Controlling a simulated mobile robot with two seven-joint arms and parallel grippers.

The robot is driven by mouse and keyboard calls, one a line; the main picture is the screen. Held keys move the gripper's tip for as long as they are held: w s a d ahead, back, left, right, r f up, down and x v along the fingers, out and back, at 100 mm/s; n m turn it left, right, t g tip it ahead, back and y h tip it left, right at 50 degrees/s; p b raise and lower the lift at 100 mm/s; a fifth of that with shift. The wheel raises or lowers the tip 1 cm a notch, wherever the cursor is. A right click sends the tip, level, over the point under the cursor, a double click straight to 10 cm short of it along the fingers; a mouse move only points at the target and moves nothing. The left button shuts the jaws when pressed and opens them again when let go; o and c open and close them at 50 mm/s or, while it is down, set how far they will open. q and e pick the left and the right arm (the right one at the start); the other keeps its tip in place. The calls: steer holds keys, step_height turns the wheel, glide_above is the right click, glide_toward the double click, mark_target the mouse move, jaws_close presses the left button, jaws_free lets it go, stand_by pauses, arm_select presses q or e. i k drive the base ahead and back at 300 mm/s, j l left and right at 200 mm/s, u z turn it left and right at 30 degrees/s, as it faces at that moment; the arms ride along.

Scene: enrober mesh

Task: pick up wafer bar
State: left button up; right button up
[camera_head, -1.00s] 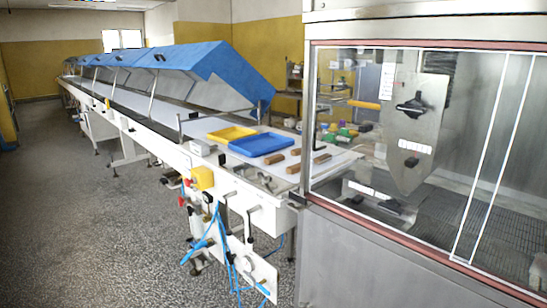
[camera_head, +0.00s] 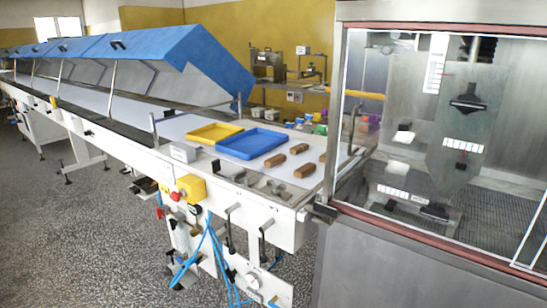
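Several brown wafer bars lie on the white conveyor belt near its right end, beside the glass-fronted machine. One wafer bar (camera_head: 275,160) is nearest the blue tray, another wafer bar (camera_head: 299,149) lies behind it, and a third wafer bar (camera_head: 304,170) is closest to the front edge. Another brown bar shows partly by the machine's edge. Neither of my grippers is in view.
A blue tray (camera_head: 284,140) and a yellow tray (camera_head: 197,140) sit on the belt left of the bars. The glass-fronted machine (camera_head: 400,262) stands at the right. A blue hinged cover (camera_head: 205,60) rises over the belt farther back. Speckled floor is open at the left front.

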mark_target(270, 162)
steer(key=i+j+z, duration=0.15)
steer(key=j, duration=0.25)
steer(key=i+j+z, duration=0.1)
steer(key=j, duration=0.35)
steer(key=i+j+z, duration=0.15)
steer(key=j, duration=0.3)
steer(key=i+j+z, duration=0.1)
steer(key=j, duration=0.4)
steer(key=i+j+z, duration=0.15)
steer(key=j, duration=0.3)
steer(key=i+j+z, duration=0.1)
steer(key=j, duration=0.4)
